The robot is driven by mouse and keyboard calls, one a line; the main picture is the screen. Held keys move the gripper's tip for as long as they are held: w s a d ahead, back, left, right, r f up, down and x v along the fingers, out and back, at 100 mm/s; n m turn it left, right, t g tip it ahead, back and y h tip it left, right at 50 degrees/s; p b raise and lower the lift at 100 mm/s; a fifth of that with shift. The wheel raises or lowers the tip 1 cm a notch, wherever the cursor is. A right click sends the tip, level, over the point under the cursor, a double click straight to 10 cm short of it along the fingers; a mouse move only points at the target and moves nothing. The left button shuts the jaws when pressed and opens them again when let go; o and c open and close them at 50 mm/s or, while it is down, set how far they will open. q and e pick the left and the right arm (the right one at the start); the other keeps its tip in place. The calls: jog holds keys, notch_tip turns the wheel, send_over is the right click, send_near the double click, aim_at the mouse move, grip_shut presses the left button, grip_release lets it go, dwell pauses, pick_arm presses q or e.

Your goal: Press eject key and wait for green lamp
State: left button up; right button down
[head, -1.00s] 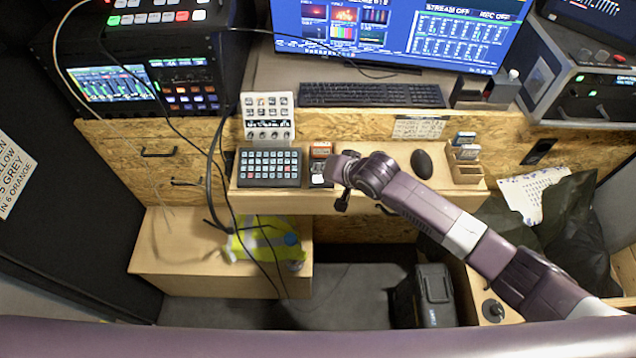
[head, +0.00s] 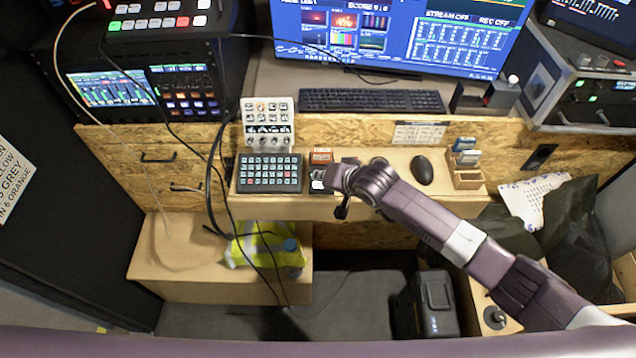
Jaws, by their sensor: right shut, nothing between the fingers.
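My right gripper (head: 339,208) is shut and empty. It hangs over the wooden shelf (head: 400,205), just right of a small dark device (head: 317,184) with a white patch on top. An orange box (head: 321,157) sits behind that device. The gripper and wrist cover part of this spot, and I cannot tell whether the fingers touch anything. No key marked eject is readable. I cannot make out a lit green lamp on the small device. My left gripper is out of view.
A mouse (head: 422,170) and a wooden card holder (head: 465,172) stand right on the shelf. A keyboard (head: 372,100) lies behind, below the monitor (head: 400,35). Black cables (head: 222,190) hang at the keypad's left. A yellow vest (head: 262,245) lies on the lower box.

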jog(key=shift+f, duration=0.15)
dwell(0.4)
jog(key=shift+f, duration=0.3)
jog(key=shift+f, duration=0.4)
dwell(0.7)
jog(key=shift+r, duration=0.1)
jog(key=shift+r+p, duration=0.7)
jog(key=shift+p, duration=0.05)
notch_tip(320, 180, up, 5)
jog(key=p, duration=0.5)
jog(key=shift+r, duration=0.15)
dwell(0.3)
